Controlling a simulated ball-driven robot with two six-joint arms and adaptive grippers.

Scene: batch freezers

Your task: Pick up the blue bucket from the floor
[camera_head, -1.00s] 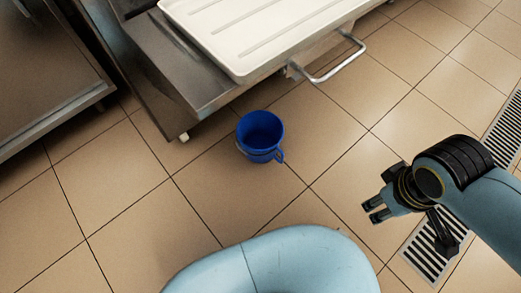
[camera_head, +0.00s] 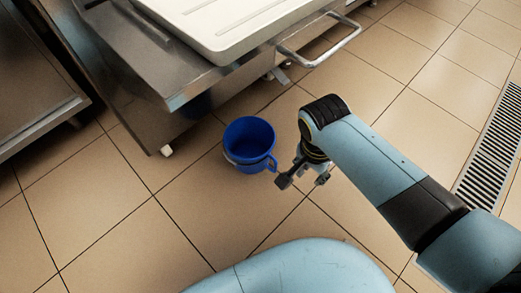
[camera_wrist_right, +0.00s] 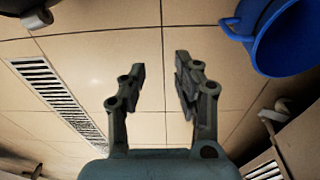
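The blue bucket (camera_head: 249,144) stands upright on the tiled floor in the head view, with a small handle on its right side. It also shows at the upper right of the right wrist view (camera_wrist_right: 287,40), cut off by the frame edge. My right gripper (camera_head: 305,184) hangs to the right of the bucket in the head view and looks apart from it. In the right wrist view its two fingers (camera_wrist_right: 160,85) are spread with only floor between them. My left gripper is not in the frames.
A steel unit (camera_head: 150,75) with a white tray (camera_head: 232,44) on top stands behind the bucket, with a metal handle bar (camera_head: 325,50) sticking out. A floor drain grate (camera_head: 492,150) lies at the right. Floor in front of the bucket is clear.

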